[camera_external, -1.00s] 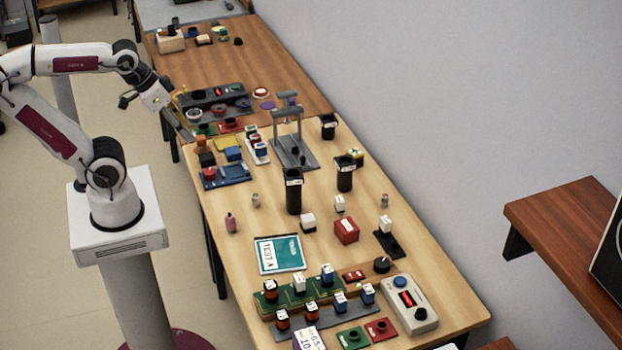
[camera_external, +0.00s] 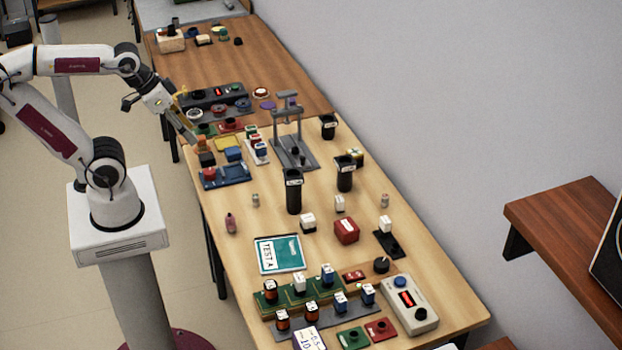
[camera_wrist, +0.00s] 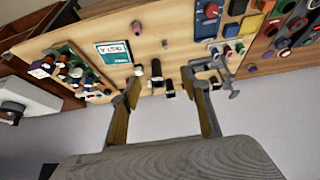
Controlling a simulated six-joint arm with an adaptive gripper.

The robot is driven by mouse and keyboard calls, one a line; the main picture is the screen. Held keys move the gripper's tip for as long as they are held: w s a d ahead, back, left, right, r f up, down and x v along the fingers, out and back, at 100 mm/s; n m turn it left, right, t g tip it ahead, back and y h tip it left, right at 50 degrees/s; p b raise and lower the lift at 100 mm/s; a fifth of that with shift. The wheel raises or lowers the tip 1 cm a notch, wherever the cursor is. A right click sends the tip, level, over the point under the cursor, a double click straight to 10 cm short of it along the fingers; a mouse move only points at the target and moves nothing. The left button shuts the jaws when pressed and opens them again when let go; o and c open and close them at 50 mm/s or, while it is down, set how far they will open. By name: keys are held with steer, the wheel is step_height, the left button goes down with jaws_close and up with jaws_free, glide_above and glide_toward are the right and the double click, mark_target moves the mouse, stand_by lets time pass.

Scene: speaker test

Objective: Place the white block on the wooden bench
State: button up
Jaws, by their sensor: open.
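Several small white blocks are in the external view, and I cannot tell which one is meant. A smaller white block (camera_external: 339,203) stands behind a red box, and another (camera_external: 386,224) is on a black base at the right. My gripper (camera_external: 184,112) is open at the bench's left edge, up by the far end, well away from these blocks. In the wrist view my open fingers (camera_wrist: 162,90) have nothing held between them.
Black cups (camera_external: 294,192) and a grey press frame (camera_external: 291,138) stand upright mid-bench. A blue tray (camera_external: 225,173) with coloured blocks lies near my gripper. A teal booklet (camera_external: 279,254) lies near the front left. Bare wood shows around the middle.

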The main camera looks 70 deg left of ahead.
steer(key=w+d+f+h, duration=0.1)
steer(key=w+d+f, duration=0.15)
steer(key=w, duration=0.25)
steer(key=w+d+f+h, duration=0.1)
steer(key=w+d, duration=0.2)
steer(key=w, duration=0.2)
steer(key=t, duration=0.2)
glide_above(303, 220)
steer(key=s, duration=0.6)
step_height(303, 220, down, 12)
steer(key=shift+t+y, duration=0.7)
steer(key=shift+y, duration=0.2)
steer(key=f, duration=0.2)
steer(key=w+f, duration=0.1)
steer(key=f, duration=0.5)
steer(key=shift+w+d, duration=0.1)
steer(key=shift+w, duration=0.2)
steer(key=shift+f, duration=0.6)
steer(key=shift+w, duration=0.1)
steer(key=shift+x, duration=1.25)
